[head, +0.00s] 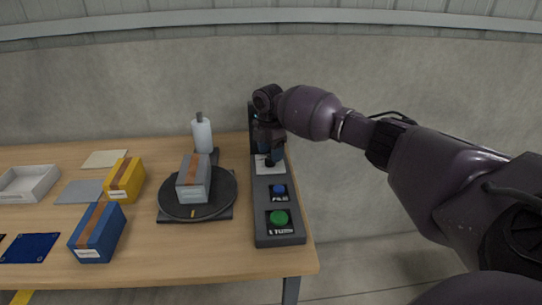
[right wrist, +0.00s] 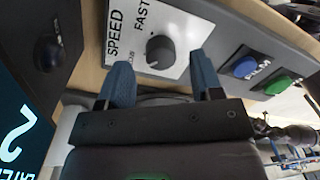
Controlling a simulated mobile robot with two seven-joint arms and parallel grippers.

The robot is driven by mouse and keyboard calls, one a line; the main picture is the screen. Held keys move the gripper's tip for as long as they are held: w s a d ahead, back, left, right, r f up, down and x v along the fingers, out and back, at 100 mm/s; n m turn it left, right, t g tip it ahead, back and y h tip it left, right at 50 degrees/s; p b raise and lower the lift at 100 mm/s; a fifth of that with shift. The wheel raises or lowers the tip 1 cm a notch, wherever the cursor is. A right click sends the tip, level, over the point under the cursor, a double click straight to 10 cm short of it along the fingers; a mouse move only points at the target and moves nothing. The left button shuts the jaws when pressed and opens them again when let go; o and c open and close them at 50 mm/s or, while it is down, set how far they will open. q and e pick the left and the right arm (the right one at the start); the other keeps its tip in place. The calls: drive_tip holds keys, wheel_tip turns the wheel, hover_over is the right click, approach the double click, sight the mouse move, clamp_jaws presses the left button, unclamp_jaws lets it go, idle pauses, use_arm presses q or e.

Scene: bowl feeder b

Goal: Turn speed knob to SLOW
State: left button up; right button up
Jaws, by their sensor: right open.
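The speed knob (right wrist: 160,52) is a dark grey round dial on a white plate (right wrist: 178,22) marked SPEED and FAST. Its pointer direction is too small to tell, and no SLOW label can be read. In the head view the white plate (head: 263,170) lies at the far end of the dark control box (head: 279,238), mostly covered by my right gripper (head: 270,160). In the right wrist view my right gripper (right wrist: 161,62) is open, with a blue finger on either side of the knob; I see no clear contact. My left gripper is out of view.
A blue button (head: 279,189) and a green button (head: 279,217) sit nearer on the box. Left of it stand a black turntable (head: 222,205) bearing a grey box (head: 194,180), a white bottle (head: 202,135), a yellow box (head: 125,179) and a blue box (head: 98,232).

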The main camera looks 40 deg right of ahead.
sight(269, 158)
wheel_tip(269, 158, up, 9)
drive_tip(key=p, duration=0.1)
drive_tip(key=shift+w+f, duration=0.2)
idle(0.5)
